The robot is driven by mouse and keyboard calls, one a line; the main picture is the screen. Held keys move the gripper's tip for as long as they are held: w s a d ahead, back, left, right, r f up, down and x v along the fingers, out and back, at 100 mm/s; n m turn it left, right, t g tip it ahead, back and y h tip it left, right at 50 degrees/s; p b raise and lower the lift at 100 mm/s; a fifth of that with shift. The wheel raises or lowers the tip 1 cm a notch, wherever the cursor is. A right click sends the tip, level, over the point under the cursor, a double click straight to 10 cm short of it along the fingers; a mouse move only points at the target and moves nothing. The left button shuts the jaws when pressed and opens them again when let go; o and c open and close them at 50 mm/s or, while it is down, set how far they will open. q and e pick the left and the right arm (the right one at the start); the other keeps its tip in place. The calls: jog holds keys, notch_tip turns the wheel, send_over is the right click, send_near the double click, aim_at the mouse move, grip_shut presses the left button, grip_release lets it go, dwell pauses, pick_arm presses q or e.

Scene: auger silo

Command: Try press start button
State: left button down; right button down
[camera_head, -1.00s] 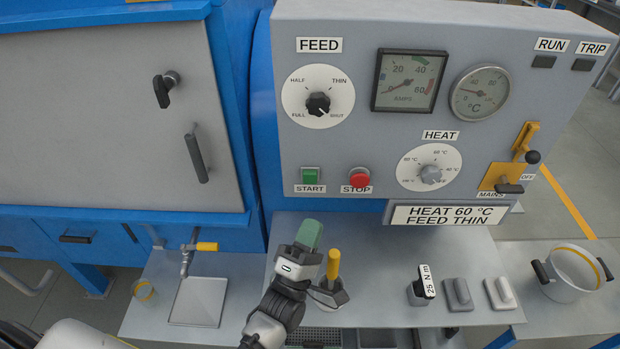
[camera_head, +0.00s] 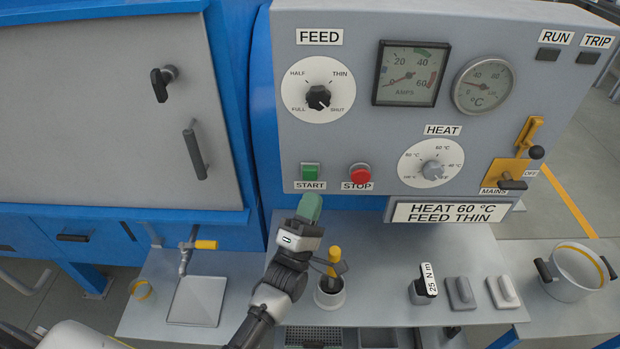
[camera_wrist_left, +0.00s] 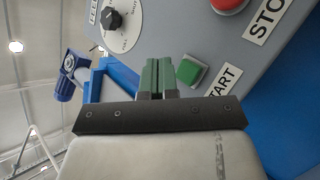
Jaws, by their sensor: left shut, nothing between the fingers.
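The green START button (camera_head: 310,172) sits on the grey control panel above its START label. It also shows in the left wrist view (camera_wrist_left: 189,71), just right of the fingertips. My left gripper (camera_head: 309,207) is shut and empty, its green fingers pointing up at the panel just below the button. I cannot tell from the head view how wide the gap to the panel is. In the left wrist view the two green fingers (camera_wrist_left: 158,75) are together and appear beside the button. The red STOP button (camera_head: 360,174) is right of START. My right gripper is not in view.
The FEED knob (camera_head: 318,97), HEAT knob (camera_head: 432,170) and yellow MAINS lever (camera_head: 512,168) are on the same panel. A yellow-handled tool (camera_head: 334,256) stands in a cup (camera_head: 330,296) beside my left wrist. A pot (camera_head: 577,270) stands at right on the bench.

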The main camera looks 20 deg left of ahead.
aim_at(310, 173)
pick_arm(q)
jog(key=shift+w+a+b, duration=0.25)
jog(key=shift+w+b, duration=0.1)
jog(key=shift+w, duration=0.5)
jog(key=shift+w+a+b, duration=0.25)
jog(key=shift+w+b, duration=0.05)
jog(key=shift+w, duration=0.55)
jog(key=shift+w, duration=0.1)
dwell(0.7)
jog(key=shift+w+a+b, duration=0.1)
jog(key=shift+w+b, duration=0.2)
jog(key=shift+w+a+b, duration=0.1)
jog(key=shift+w+b, duration=0.25)
jog(key=shift+w, duration=0.1)
dwell(0.7)
jog(key=shift+s, duration=0.1)
dwell(0.4)
jog(key=shift+s+d+p, duration=0.25)
jog(key=shift+s+p, duration=0.15)
jog(key=shift+s, duration=0.4)
